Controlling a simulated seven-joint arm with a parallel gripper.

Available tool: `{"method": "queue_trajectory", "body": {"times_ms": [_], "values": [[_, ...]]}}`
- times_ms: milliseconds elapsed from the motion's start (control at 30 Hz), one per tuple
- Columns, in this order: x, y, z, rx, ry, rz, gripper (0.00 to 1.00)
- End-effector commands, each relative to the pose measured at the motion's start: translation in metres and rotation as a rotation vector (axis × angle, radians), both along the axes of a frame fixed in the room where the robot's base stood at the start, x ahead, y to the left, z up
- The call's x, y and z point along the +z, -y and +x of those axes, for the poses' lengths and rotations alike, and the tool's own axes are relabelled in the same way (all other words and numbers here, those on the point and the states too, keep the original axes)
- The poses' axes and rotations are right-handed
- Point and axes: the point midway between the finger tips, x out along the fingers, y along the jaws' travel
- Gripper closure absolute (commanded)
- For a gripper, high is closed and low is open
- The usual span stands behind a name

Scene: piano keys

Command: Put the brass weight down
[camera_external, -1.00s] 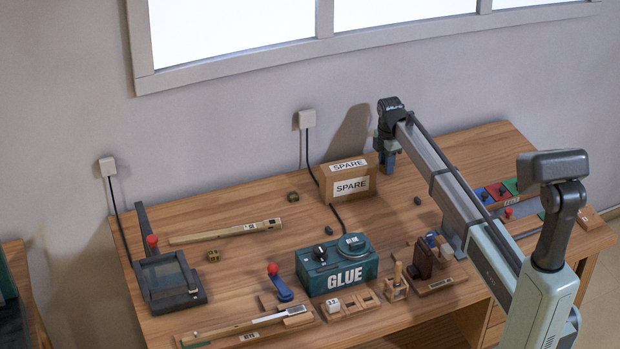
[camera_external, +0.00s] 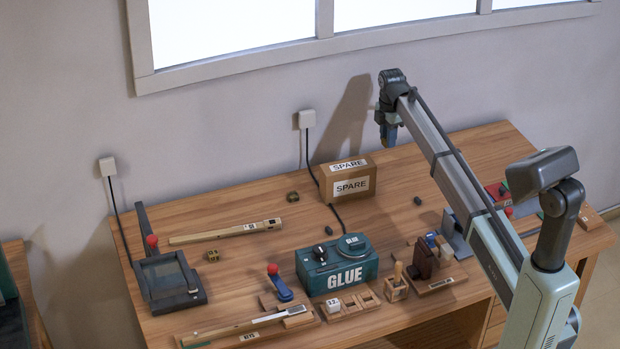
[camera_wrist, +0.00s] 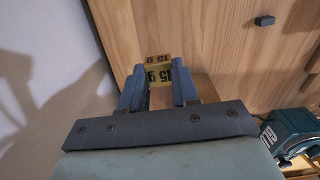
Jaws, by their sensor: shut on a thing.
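The brass weight (camera_wrist: 171,77) is a small yellow block marked "15 g" on two faces. It sits between the two blue-grey fingers of my gripper (camera_wrist: 160,82) in the wrist view. My gripper is shut on it. In the external view my gripper (camera_external: 388,138) hangs raised near the back of the desk, right of the cardboard SPARE box (camera_external: 348,187). The weight cannot be made out there. In the wrist view the weight appears above bare wood near the wall side; its exact height is hard to tell.
The wooden desk (camera_external: 260,209) has bare wood around the SPARE box. A green GLUE box (camera_external: 337,269), a small brass-coloured cube (camera_external: 213,256), a round olive piece (camera_external: 293,196) and small dark blocks (camera_external: 417,200) stand about. The wall is close behind.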

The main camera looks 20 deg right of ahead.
Motion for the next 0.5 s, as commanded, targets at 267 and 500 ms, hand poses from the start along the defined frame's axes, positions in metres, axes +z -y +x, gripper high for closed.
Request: {"method": "queue_trajectory", "body": {"times_ms": [267, 500], "values": [[0.031, 0.0, 0.001, 0.0, 0.002, 0.0, 0.98], [0.053, -0.021, -0.001, 0.002, -0.001, 0.0, 0.98]]}}
